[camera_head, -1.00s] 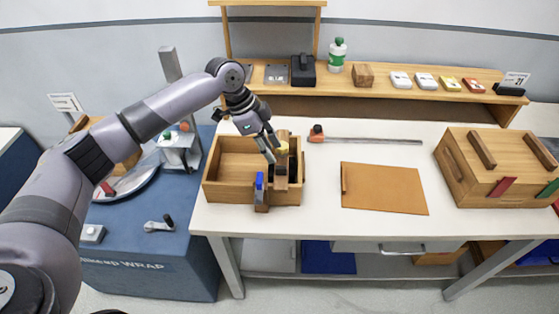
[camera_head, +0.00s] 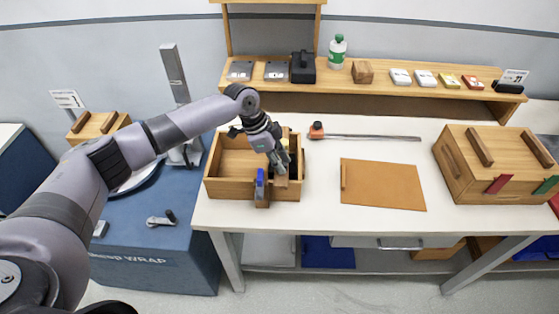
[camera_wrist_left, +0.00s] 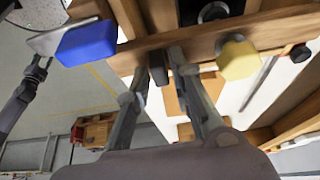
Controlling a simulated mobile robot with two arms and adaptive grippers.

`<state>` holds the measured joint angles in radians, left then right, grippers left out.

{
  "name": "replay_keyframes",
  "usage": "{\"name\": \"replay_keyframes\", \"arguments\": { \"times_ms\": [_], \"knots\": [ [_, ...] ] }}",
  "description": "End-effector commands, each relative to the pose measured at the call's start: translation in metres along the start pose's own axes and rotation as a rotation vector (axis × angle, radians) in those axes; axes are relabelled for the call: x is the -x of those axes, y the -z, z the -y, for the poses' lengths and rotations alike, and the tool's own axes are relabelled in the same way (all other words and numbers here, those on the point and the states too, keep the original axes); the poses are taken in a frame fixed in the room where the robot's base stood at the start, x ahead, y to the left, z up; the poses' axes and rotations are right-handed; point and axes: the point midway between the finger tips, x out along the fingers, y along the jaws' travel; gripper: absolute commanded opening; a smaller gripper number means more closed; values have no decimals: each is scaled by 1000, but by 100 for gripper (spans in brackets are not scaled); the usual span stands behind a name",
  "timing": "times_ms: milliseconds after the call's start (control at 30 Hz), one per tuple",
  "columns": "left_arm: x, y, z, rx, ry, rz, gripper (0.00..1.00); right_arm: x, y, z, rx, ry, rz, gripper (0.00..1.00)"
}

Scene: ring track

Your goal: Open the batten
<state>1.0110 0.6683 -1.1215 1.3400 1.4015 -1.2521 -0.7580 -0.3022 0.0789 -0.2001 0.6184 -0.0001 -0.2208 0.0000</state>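A wooden box (camera_head: 230,189) stands on the left part of the white table, with an open compartment on its left. The batten (camera_head: 281,182) is a wooden bar on the box's right part, largely covered by my gripper in the head view. In the left wrist view the batten (camera_wrist_left: 205,45) crosses the picture, with a blue block (camera_wrist_left: 88,43) and a yellow knob (camera_wrist_left: 237,60) along it. My left gripper (camera_wrist_left: 159,66) has its fingers apart at the batten, a small dark piece between them. Contact is unclear. My right gripper is in neither view.
A clamp bar (camera_head: 365,137) and brown board (camera_head: 385,185) lie right of the box. A larger wooden case (camera_head: 470,190) stands at the right. A shelf (camera_head: 430,95) with small items runs along the back. A blue bench (camera_head: 150,255) is at the left.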

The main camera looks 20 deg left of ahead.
Motion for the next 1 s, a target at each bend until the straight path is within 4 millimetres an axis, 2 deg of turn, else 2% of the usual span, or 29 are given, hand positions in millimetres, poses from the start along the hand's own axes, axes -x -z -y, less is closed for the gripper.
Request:
{"name": "replay_keyframes", "arguments": {
  "times_ms": [267, 1000],
  "knots": [
    [0, 0, 0, 0, 0, 0, 0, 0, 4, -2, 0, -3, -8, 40],
    [2, 4, -1, 5, -9, 0, 0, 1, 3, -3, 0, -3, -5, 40]
  ]
}}
